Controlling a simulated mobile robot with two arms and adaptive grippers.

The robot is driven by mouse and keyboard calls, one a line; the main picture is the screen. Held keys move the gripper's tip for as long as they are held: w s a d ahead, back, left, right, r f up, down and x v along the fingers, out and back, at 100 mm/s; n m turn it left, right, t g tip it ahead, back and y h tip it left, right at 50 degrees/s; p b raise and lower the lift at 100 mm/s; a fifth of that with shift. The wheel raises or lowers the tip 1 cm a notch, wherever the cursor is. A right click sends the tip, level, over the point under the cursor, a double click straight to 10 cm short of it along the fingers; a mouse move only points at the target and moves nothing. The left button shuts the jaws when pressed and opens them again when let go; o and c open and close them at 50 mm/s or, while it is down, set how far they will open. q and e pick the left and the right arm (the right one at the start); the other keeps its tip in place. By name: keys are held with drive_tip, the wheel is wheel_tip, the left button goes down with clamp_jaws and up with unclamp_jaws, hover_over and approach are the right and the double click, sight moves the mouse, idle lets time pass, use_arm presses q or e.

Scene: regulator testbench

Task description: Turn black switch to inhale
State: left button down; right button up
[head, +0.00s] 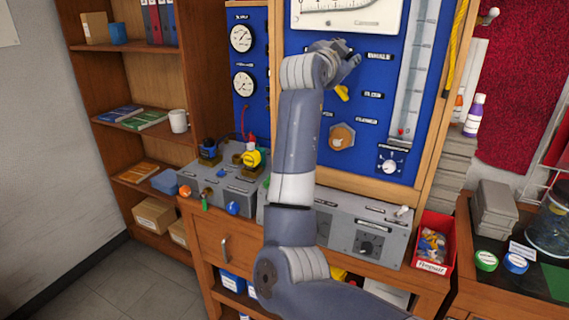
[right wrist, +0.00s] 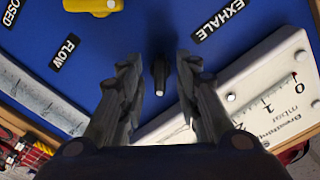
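The black switch (right wrist: 159,75) is on the blue panel in the right wrist view, its pale-marked end toward the white gauge. My right gripper (right wrist: 158,80) is open, one finger on each side of the switch, with visible gaps to it. In the head view my right gripper (head: 349,62) is at the upper panel and the arm hides the switch. The EXHALE label (right wrist: 219,19) is in the right wrist view, where INHALE does not show. My left gripper is not in view.
A yellow handle (head: 342,92) and the FLOW label (right wrist: 64,52) are close by on the panel. The white gauge (head: 347,15) is above the gripper, and a clear vertical tube (head: 414,70) stands to the right. A grey control box (head: 362,236) is below.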

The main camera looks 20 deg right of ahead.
drive_tip(key=s+a+n+p, duration=0.7)
drive_tip(key=a+n+p, duration=0.15)
drive_tip(key=n, duration=0.85)
drive_tip(key=w+a+f+n+y+b, duration=0.1)
drive_tip(key=w+a+f+n+y, duration=0.1)
drive_tip(key=f, duration=0.8)
drive_tip(key=w+a+f+n+y, duration=0.2)
drive_tip(key=w+f, duration=0.2)
drive_tip(key=f, duration=0.6)
drive_tip(key=w+a+f+n+y+b, duration=0.1)
drive_tip(key=w+a+f+n+y, duration=0.1)
drive_tip(key=f, duration=0.8)
drive_tip(key=shift+w+a+f+t+b, duration=0.2)
drive_tip(key=shift+w+a+t+b, duration=0.1)
drive_tip(key=shift+w+a+t, duration=0.15)
